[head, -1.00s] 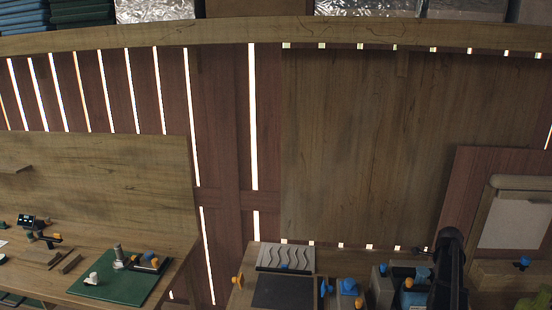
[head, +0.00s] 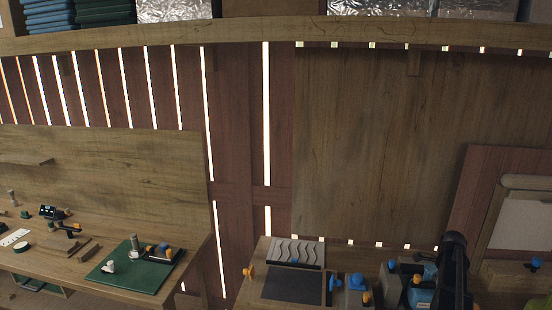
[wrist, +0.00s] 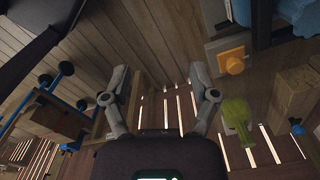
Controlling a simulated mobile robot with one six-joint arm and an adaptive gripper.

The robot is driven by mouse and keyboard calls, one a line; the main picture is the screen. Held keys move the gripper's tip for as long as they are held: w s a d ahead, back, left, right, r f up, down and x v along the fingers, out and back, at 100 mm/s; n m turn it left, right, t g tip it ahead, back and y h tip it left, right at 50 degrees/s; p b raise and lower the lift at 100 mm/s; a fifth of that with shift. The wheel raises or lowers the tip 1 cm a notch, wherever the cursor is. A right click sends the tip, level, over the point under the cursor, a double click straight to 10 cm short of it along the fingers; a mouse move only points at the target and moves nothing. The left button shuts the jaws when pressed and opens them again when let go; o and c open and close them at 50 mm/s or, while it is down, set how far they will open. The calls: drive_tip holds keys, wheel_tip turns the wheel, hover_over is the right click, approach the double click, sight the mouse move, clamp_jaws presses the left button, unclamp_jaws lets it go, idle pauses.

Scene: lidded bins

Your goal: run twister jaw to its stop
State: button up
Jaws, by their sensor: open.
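I cannot tell which part is the twister jaw. A green mat (head: 150,281) on the left bench carries a grey post (head: 134,243), a small white piece and a dark fixture (head: 159,254) with orange and blue knobs. In the wrist view my gripper (wrist: 158,75) is open and empty, its two grey fingers spread apart over plank flooring or walling. An orange square-based knob (wrist: 233,61) and a green handle-like part (wrist: 236,118) lie to its right, apart from the fingers.
The right bench holds a grey wavy panel (head: 297,251), a dark panel (head: 293,286) and several blue and orange knobbed fixtures. My dark arm stands before that bench. The left bench (head: 60,265) holds small parts. A gap separates the benches. A wooden block (wrist: 296,92) shows at wrist-view right.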

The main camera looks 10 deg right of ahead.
drive_tip(key=a+f+n+b, duration=0.3)
drive_tip(key=a+n, duration=0.6)
drive_tip(key=a, duration=0.9)
drive_tip(key=a+f+n+b, duration=0.4)
drive_tip(key=a+n, duration=0.5)
drive_tip(key=a, duration=0.9)
drive_tip(key=s+a+f+n+b, duration=0.1)
drive_tip(key=s+a+n, duration=0.2)
drive_tip(key=a, duration=0.3)
drive_tip(key=s+a+f+n+b, duration=0.1)
drive_tip(key=s+a+n, duration=0.2)
drive_tip(key=a+n, duration=0.2)
drive_tip(key=shift+a+f, duration=0.2)
drive_tip(key=shift+a, duration=0.2)
